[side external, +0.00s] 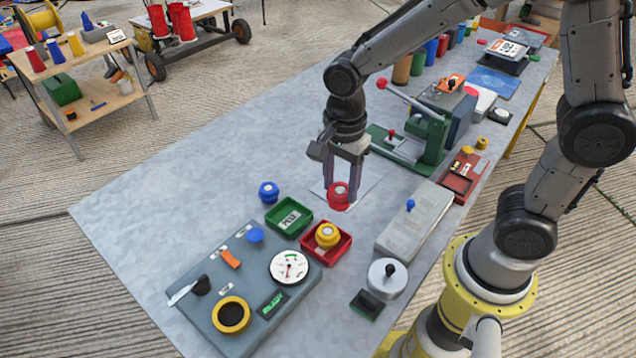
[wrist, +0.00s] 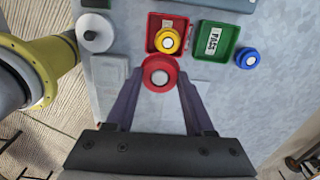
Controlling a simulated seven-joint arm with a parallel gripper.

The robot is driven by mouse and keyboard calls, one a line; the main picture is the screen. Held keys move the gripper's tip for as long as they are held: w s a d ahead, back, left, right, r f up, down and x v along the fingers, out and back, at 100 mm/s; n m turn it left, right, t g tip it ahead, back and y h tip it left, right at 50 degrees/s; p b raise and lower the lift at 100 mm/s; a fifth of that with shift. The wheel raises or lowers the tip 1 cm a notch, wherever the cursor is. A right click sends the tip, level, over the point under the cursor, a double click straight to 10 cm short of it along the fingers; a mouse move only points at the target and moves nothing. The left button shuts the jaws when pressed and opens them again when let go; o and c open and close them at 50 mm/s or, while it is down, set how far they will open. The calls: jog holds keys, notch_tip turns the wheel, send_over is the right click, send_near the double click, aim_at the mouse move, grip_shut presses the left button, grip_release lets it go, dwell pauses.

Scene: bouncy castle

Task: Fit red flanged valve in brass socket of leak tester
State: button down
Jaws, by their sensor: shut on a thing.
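The red flanged valve (side external: 338,194) is between the fingertips of my gripper (side external: 341,186), which is shut on it. In the wrist view the red valve (wrist: 160,73) shows as a red ring with a pale centre between the two fingers (wrist: 161,85). In the side view it is over or on a pale sheet on the table; I cannot tell whether it touches. The leak tester (side external: 205,275) is a grey-blue panel at the front left, with a round gauge (side external: 289,267). Its brass socket (side external: 231,314) is a yellow ring with a dark opening, and it looks empty. The wrist view does not show the socket.
A red tray (side external: 345,250) holds a yellow valve (side external: 327,235). A green PASS tray (side external: 275,222) and a blue valve (side external: 268,191) stand beside it. A round metal weight (side external: 388,278) and a grey case (side external: 414,222) lie to the right. A green press (side external: 425,140) stands behind. The table's left part is clear.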

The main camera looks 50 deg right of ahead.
jog(key=shift+s+d+r, duration=0.1)
jog(key=shift+s+r, duration=0.1)
jog(key=shift+s, duration=0.2)
jog(key=shift+s+r, duration=0.25)
jog(key=shift+r, duration=0.15)
jog(key=shift+d+r, duration=0.1)
jog(key=shift+r, duration=1.6)
